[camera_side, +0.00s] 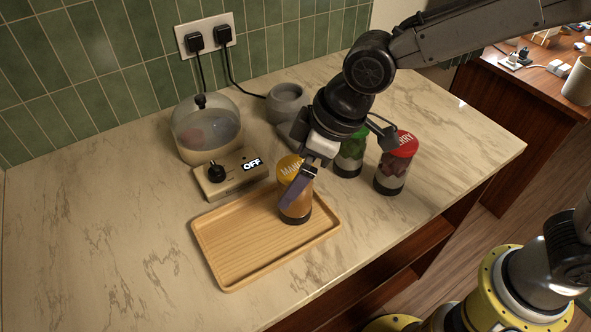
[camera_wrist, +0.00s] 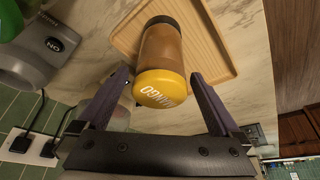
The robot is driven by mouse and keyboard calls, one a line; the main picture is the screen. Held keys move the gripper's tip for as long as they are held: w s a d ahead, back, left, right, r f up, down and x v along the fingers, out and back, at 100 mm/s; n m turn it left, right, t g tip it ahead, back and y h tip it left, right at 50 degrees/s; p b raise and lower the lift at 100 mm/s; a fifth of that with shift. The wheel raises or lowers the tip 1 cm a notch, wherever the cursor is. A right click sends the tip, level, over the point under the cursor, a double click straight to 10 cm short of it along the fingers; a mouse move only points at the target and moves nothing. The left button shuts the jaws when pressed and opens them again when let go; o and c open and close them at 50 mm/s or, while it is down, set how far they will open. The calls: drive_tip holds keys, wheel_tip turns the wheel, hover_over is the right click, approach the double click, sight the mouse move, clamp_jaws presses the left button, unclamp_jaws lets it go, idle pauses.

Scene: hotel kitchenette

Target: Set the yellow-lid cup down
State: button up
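The yellow-lid cup (camera_side: 294,207), marked MANGO with an orange-brown body and dark base, stands upright at the right end of the wooden tray (camera_side: 237,283). In the wrist view its yellow lid (camera_wrist: 158,88) is toward me and its dark base is on the tray (camera_wrist: 222,52). My gripper (camera_side: 301,183) is over the cup, its fingers angled down on either side of the lid. In the wrist view my gripper (camera_wrist: 160,77) is open, with a narrow gap between each fingertip and the cup. The far finger is hidden in the side view.
A green-lid cup (camera_side: 349,158) and a red-lid cup (camera_side: 393,172) stand right of the tray. A control box (camera_side: 231,176) reading OFF, a clear-domed pot (camera_side: 207,128) and a grey appliance (camera_side: 287,101) stand behind. The counter left of the tray is clear.

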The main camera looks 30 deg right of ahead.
drive_tip(key=shift+r, duration=0.1)
drive_tip(key=v, duration=1.2)
drive_tip(key=s+d+f+m+h, duration=0.1)
drive_tip(key=s+d+f+m, duration=0.1)
drive_tip(key=d, duration=0.6)
drive_tip(key=s+d+f+m+t+h, duration=0.1)
drive_tip(key=s+d+m, duration=0.3)
drive_tip(key=s+d, duration=0.3)
drive_tip(key=s+d+f+m+t+h, duration=0.1)
drive_tip(key=s+d, duration=0.4)
drive_tip(key=d, duration=0.5)
drive_tip(key=shift+s+f+m, duration=0.2)
drive_tip(key=shift+f+m, duration=0.6)
drive_tip(key=shift+m, duration=0.2)
